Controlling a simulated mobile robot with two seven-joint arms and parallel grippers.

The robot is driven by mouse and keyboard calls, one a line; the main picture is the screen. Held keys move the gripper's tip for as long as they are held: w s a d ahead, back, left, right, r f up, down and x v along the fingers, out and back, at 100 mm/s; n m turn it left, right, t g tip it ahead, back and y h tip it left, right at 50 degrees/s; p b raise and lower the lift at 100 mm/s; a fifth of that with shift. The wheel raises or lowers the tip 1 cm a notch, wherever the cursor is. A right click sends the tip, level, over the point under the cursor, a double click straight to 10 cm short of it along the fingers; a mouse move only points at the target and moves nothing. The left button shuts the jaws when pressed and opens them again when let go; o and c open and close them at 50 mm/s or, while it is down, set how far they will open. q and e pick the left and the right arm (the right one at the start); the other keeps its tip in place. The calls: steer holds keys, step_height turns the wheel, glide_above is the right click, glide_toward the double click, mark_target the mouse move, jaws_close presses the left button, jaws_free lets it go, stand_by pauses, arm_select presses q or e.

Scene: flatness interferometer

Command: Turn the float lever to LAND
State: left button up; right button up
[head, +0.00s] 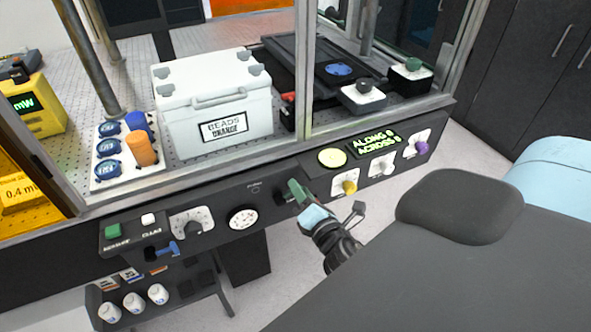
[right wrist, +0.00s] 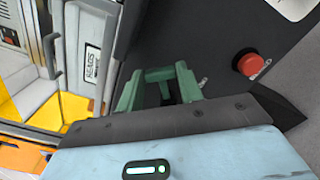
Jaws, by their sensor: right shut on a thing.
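My right gripper (head: 297,193) has green fingers and is at the front panel (head: 225,238), just right of the round gauge (head: 243,218). In the right wrist view its fingers (right wrist: 160,86) are closed around a small dark part, which I take to be the float lever (right wrist: 165,93). The fingers hide most of the lever, so its exact angle cannot be told. The small lettering beside it is too small to read. My left gripper is not in view.
A blue-handled lever (head: 163,249) and a dial (head: 192,223) are left of the gauge. A white case (head: 212,100) stands behind. A red button (right wrist: 250,65) shows in the wrist view.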

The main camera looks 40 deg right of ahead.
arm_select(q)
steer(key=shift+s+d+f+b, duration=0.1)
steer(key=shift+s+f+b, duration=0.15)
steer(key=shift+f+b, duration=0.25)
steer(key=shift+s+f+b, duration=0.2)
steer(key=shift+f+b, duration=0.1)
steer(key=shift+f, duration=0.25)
arm_select(e)
steer(key=shift+s+d+f+m, duration=0.15)
steer(key=shift+f+m, duration=0.4)
steer(key=shift+m, duration=0.65)
steer(key=shift+w+d+f+m, duration=0.15)
steer(key=shift+f+m, duration=0.45)
steer(key=shift+m, duration=0.6)
steer(key=shift+s+d+f+m, duration=0.2)
steer(key=shift+f+m, duration=0.35)
steer(key=shift+m, duration=0.65)
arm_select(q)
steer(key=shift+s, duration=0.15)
arm_select(e)
steer(key=shift+f, duration=0.1)
steer(key=o, duration=1)
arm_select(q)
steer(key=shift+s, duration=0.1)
arm_select(e)
steer(key=shift+s, duration=0.15)
